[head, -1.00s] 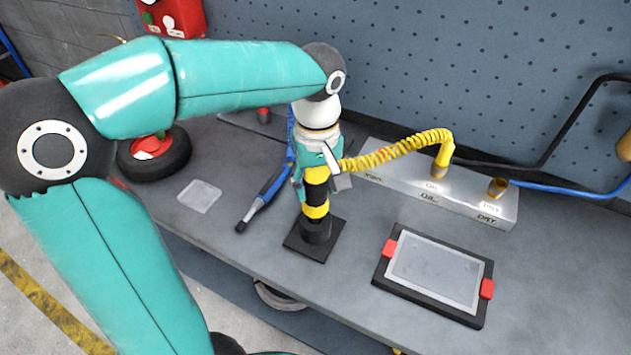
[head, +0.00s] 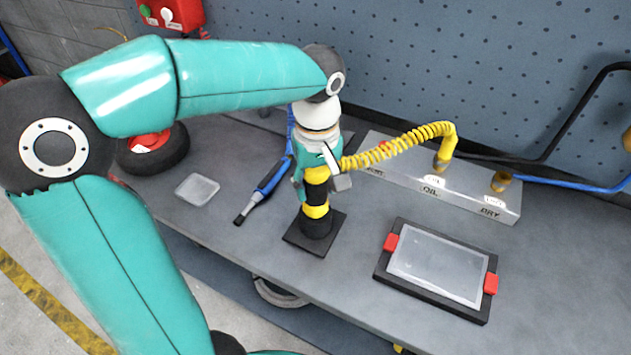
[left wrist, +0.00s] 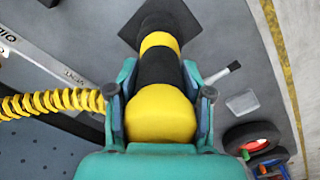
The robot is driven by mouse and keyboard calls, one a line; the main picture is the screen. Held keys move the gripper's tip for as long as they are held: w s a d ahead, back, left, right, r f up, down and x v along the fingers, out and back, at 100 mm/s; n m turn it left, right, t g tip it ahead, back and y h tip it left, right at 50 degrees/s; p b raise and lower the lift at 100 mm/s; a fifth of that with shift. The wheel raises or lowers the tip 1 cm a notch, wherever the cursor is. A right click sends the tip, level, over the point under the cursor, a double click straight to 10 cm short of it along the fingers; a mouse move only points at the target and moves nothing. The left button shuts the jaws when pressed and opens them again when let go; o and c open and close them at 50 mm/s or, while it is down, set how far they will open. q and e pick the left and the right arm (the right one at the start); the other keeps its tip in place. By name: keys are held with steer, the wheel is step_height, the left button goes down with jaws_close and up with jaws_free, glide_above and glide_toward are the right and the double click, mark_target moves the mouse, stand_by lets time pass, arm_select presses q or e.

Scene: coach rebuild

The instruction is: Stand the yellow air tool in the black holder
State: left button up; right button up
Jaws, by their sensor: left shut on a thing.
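The yellow air tool (head: 315,209), yellow with black bands, stands about upright in my left gripper (head: 317,172). Its lower end meets the black holder (head: 317,226), a short cup on a square plate, and looks to be inside the cup's mouth. How deep it sits is hidden. In the left wrist view the tool (left wrist: 160,117) lies between both fingers of my left gripper (left wrist: 161,105), which is shut on it. The black holder (left wrist: 181,22) shows beyond the tool's far end. My right gripper is not in view.
A coiled yellow hose (head: 400,143) runs from near the tool to a grey labelled block (head: 465,197) behind. A blue-and-black tool (head: 268,184) and a clear dish (head: 197,190) lie left of the holder. A black-framed tray (head: 437,265) with red clips lies to the right.

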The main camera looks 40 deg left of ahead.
arm_select(q)
steer(key=o, duration=1.5)
steer(key=shift+f, duration=0.1)
step_height(320, 180, up, 11)
steer(key=shift+r, duration=0.5)
steer(key=shift+s, duration=0.1)
